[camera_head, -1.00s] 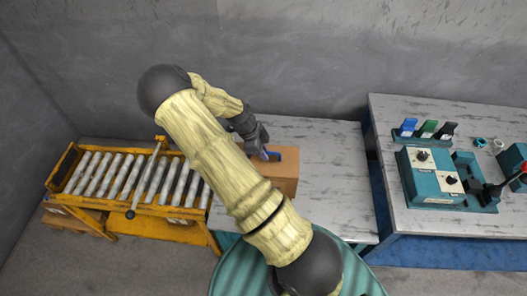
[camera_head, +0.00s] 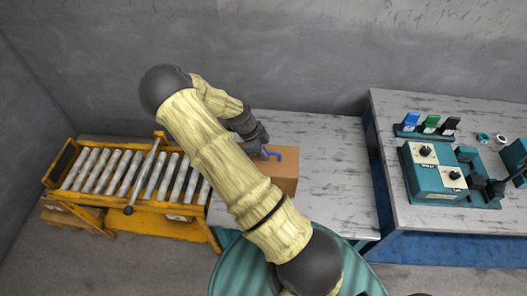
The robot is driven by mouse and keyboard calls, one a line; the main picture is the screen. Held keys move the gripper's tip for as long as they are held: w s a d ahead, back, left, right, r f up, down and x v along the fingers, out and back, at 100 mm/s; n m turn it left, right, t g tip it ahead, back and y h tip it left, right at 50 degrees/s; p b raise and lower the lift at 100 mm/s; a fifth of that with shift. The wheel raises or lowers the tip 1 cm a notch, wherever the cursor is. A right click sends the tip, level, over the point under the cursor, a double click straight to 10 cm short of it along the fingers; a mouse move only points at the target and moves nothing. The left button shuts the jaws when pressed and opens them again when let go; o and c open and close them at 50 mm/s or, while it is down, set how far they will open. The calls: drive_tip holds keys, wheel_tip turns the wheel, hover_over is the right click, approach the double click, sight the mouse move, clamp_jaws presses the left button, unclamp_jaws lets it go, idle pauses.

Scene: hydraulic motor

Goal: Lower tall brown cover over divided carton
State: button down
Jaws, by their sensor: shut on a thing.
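The tall brown cover (camera_head: 286,168) is a plain brown box with a blue handle (camera_head: 273,154) on its top. It is at the left part of the grey middle table, partly hidden behind my arm. My gripper (camera_head: 264,152) is at the top of the cover, shut on the blue handle. The divided carton does not show; I cannot tell whether it is under the cover. I also cannot tell whether the cover's lower edge touches the table.
A yellow roller conveyor (camera_head: 120,175) stands at the left. The middle table (camera_head: 335,185) is clear right of the cover. Beyond a gap, the right table (camera_head: 480,120) holds a teal control box (camera_head: 432,172), a fixture and small coloured parts (camera_head: 430,125).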

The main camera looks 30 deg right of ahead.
drive_tip(key=shift+f+b, duration=1.75)
drive_tip(key=shift+f, duration=1.05)
drive_tip(key=c, duration=0.9)
unclamp_jaws()
drive_tip(key=shift+c, duration=0.2)
drive_tip(key=shift+r, duration=0.1)
drive_tip(key=shift+r+p, duration=2.85)
drive_tip(key=shift+r, duration=0.6)
